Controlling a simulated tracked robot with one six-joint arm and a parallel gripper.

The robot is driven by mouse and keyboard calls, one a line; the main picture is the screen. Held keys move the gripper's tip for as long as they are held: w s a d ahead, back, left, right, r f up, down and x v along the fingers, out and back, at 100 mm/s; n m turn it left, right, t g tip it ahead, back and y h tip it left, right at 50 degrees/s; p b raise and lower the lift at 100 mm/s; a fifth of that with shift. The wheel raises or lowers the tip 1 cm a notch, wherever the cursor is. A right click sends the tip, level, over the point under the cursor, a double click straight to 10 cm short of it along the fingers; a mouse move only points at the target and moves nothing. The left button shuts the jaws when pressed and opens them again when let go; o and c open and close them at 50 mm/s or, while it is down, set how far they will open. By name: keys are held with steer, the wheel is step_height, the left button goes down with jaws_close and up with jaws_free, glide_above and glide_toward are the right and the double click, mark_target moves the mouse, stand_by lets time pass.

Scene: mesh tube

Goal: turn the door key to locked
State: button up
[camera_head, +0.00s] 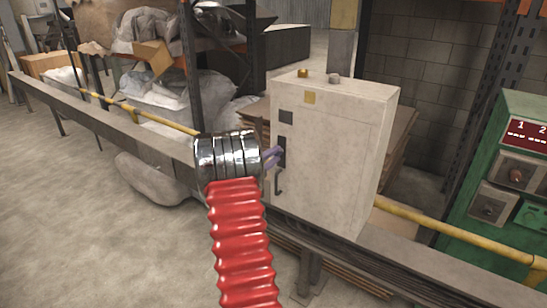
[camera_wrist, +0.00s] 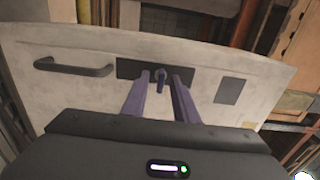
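A pale cabinet (camera_head: 340,150) stands on the bench rail in the head view, with its door also filling the wrist view (camera_wrist: 60,100). A dark lock plate (camera_wrist: 128,69) is on the door, and a small blue-grey key (camera_wrist: 161,84) sticks out of it. My gripper (camera_wrist: 160,75) has two purple fingers pointing at the plate, one on each side of the key. Gaps show between the key and both fingers. In the head view my gripper (camera_head: 273,158) is close to the door and the key cannot be made out.
A dark bar handle (camera_wrist: 74,67) is left of the lock plate, and a dark square (camera_wrist: 229,91) is to its right. A yellow rail (camera_head: 450,238) runs along the bench. A green control box (camera_head: 510,180) stands at the right.

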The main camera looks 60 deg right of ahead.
steer(key=shift+c, duration=0.7)
jaws_close()
steer(key=shift+f+n, duration=0.1)
steer(key=shift+n, duration=0.2)
steer(key=n, duration=1.7)
steer(key=shift+f+n, duration=0.1)
steer(key=shift+n, duration=0.2)
